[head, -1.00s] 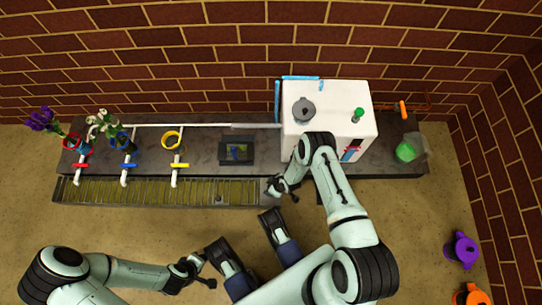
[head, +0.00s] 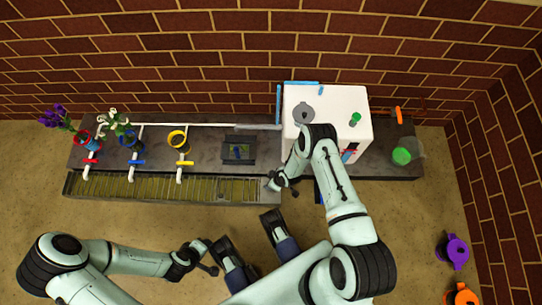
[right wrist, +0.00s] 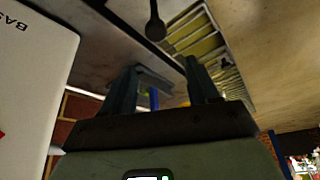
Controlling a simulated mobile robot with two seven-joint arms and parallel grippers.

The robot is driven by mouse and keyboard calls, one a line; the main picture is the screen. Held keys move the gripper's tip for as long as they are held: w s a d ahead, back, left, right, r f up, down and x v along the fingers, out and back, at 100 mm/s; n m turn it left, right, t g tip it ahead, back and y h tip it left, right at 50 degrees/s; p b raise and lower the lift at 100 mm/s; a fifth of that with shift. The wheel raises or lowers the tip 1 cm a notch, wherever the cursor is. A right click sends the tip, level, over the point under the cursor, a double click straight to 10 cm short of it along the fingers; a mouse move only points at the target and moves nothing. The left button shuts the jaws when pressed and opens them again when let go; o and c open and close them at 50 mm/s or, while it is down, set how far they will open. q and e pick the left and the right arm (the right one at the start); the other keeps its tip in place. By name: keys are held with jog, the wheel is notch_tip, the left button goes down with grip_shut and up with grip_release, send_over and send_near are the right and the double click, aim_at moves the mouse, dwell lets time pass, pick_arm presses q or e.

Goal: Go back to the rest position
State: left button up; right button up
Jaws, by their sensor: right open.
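My left gripper (head: 212,257) is at the lower middle of the head view. Its fingers are spread and nothing shows between them. It is over the floor, apart from the counter. My right gripper (head: 277,187) is at the counter's front edge, just below and left of the white box (head: 360,97). In the right wrist view my right gripper (right wrist: 163,88) has its fingers well apart, with nothing held between them. I cannot tell whether it touches the counter.
The counter (head: 210,147) carries red, blue and yellow rings, the first two with flowers (head: 112,122). A dark square fixture (head: 238,149) sits mid-counter. A green item (head: 401,156) is at the right end. Purple (head: 456,250) and orange (head: 462,295) pots are at the lower right.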

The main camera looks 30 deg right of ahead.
dwell(0.3)
pick_arm(q)
jog(key=s+d+r+g+p, duration=0.1)
jog(key=s+r+p, duration=0.2)
jog(key=r+p, duration=0.6)
jog(key=s+d+r+g+h+p, duration=0.1)
jog(key=s+d+r+g+p, duration=0.1)
jog(key=r+p, duration=0.7)
jog(key=shift+s+r+m, duration=0.15)
jog(key=shift+s+m, duration=0.15)
jog(key=shift+s, duration=0.4)
pick_arm(e)
jog(key=s+a+r+m+g, duration=0.1)
jog(key=s+a+r+m, duration=0.1)
jog(key=s+r, duration=0.4)
jog(key=s+a+r+m+g+y, duration=0.1)
jog(key=s+r, duration=0.6)
jog(key=r, duration=1)
jog(key=s+a+r+m+g, duration=0.3)
jog(key=s+r+m, duration=0.3)
jog(key=r, duration=0.6)
jog(key=shift+s+a+m, duration=0.3)
jog(key=shift+s+a, duration=0.35)
jog(key=shift+a, duration=0.05)
pick_arm(q)
jog(key=shift+d, duration=0.1)
pick_arm(e)
jog(key=shift+r, duration=0.1)
